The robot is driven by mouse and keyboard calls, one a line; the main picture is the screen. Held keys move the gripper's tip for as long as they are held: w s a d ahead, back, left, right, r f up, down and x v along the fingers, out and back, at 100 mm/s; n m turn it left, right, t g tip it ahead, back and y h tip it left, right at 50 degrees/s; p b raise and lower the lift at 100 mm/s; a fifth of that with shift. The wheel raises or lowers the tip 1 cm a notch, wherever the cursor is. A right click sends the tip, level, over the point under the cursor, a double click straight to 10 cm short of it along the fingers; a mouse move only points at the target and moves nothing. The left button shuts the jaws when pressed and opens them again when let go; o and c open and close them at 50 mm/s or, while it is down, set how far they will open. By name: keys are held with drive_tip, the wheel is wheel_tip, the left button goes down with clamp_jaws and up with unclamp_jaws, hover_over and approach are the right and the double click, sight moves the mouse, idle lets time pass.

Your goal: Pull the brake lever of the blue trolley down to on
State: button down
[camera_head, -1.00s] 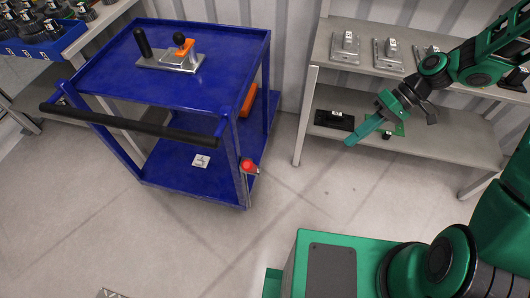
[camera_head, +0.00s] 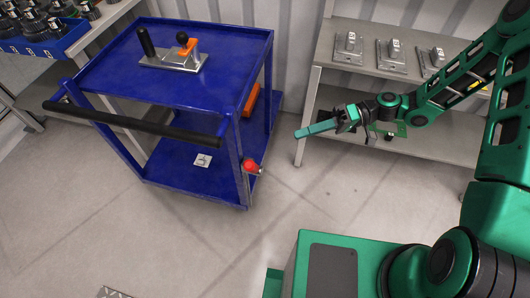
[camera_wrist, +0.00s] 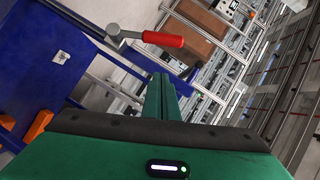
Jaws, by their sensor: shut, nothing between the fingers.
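The blue trolley (camera_head: 212,90) stands left of centre in the head view, with a black push handle (camera_head: 135,124) across its front. The brake lever (camera_head: 250,166) has a red grip and sits low on the trolley's right front post. In the wrist view the lever's red grip (camera_wrist: 163,39) sticks out sideways from a metal pivot, above my fingertips. My gripper (camera_head: 299,134) is shut and empty, right of the trolley and apart from the lever. In the wrist view its green fingers (camera_wrist: 161,80) lie together, pointing toward the lever area.
A grey shelf unit (camera_head: 312,100) with metal parts (camera_head: 391,56) stands behind my arm on the right. The trolley's top holds a metal fixture (camera_head: 173,58) with black and orange handles. An orange block (camera_head: 251,100) is on the trolley's right side. The floor between trolley and shelf is clear.

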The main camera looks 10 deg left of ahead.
sight(253, 169)
drive_tip(key=s+d+f+x, duration=0.1)
drive_tip(key=s+x, duration=0.1)
drive_tip(key=x, duration=1.1)
drive_tip(key=shift+s+d, duration=0.2)
